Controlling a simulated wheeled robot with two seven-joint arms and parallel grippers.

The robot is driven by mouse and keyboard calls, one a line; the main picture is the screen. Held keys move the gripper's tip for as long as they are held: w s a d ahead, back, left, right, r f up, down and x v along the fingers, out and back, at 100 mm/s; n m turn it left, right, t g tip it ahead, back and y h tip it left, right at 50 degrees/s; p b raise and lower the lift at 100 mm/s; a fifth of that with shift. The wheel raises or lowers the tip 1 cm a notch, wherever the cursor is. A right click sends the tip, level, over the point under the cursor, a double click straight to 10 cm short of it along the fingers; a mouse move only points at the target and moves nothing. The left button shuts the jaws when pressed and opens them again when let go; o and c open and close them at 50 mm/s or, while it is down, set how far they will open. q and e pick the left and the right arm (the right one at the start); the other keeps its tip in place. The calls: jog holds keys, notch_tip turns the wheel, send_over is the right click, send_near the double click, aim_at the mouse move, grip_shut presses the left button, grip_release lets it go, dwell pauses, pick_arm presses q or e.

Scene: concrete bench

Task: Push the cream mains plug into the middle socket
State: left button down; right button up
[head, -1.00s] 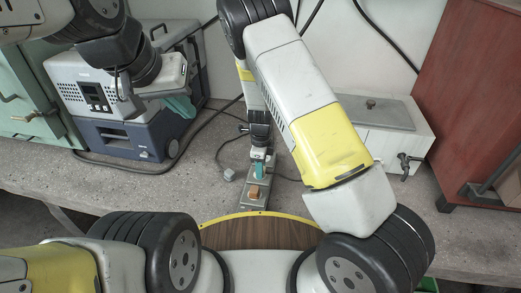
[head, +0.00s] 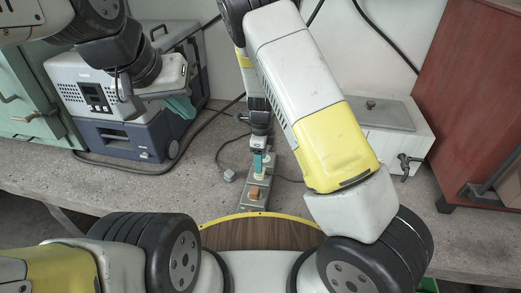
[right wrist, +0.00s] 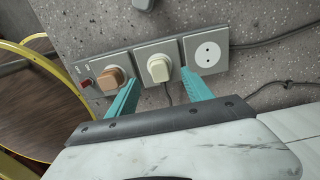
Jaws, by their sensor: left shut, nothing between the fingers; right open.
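The socket strip (right wrist: 118,60) lies on the bench with three sockets in a row; it also shows in the head view (head: 245,204). The cream mains plug (right wrist: 159,69) stands at the middle socket, a dark cord beside it; how deep its pins sit cannot be told. In the head view the cream plug (head: 259,175) shows just below my right gripper (head: 262,161). In the right wrist view the right gripper (right wrist: 160,92) is open, one teal finger on each side of the cream plug, not visibly touching it. My left gripper (head: 181,106) is shut and empty near the blue-grey machine.
A brown-orange plug (right wrist: 114,79) is in the left socket, beside a red switch (right wrist: 86,82). The right socket (right wrist: 206,54) is empty. A loose grey plug (head: 228,175) lies left of the strip. A white box with a tap (head: 385,130) stands at the back right.

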jog(key=shift+r, duration=1.35)
